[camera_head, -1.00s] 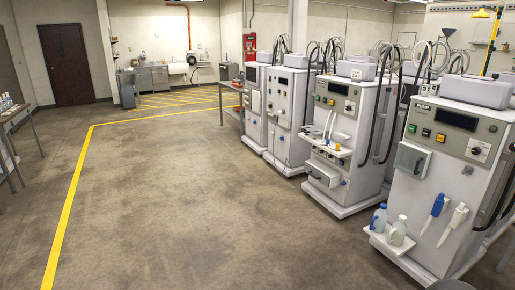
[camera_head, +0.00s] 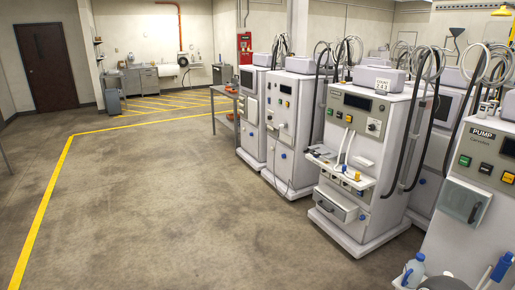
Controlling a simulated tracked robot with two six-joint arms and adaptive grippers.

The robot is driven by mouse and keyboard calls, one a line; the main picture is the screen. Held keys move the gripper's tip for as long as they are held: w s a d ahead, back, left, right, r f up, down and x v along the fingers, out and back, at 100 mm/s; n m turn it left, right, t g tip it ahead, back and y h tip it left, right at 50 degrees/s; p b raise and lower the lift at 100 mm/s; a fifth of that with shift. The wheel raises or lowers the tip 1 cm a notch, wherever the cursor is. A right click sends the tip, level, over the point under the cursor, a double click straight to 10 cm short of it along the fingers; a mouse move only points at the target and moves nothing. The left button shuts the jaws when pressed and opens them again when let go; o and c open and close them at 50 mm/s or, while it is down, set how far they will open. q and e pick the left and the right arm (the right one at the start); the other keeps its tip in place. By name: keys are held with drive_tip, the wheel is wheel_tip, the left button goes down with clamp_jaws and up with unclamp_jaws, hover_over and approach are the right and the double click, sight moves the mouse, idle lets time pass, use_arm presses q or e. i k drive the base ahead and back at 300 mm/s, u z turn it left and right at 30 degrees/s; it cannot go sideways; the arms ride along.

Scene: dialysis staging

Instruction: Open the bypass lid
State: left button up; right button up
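A pump machine (camera_head: 493,135) stands at the right edge, cut off by the frame. On its front is a pale box-like cover (camera_head: 464,203) with a grey handle, which looks closed; I cannot read a bypass label on it. The middle machine (camera_head: 362,115) has a closed drawer-like front with a handle (camera_head: 337,206) low down and a small shelf (camera_head: 335,168) above it. I cannot tell for sure which part is the bypass lid. Neither of my grippers is in view.
More white machines (camera_head: 290,120) stand in a row to the left of the middle one. A blue-capped bottle (camera_head: 413,271) is at the pump machine's lower front. A grey side table (camera_head: 226,112) stands farther back. The concrete floor (camera_head: 170,210) at centre and left is clear.

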sight(323, 150)
drive_tip(key=z, duration=0.05)
drive_tip(key=i, duration=1.55)
drive_tip(key=z, duration=0.3)
drive_tip(key=i, duration=1.8)
drive_tip(key=z, duration=0.1)
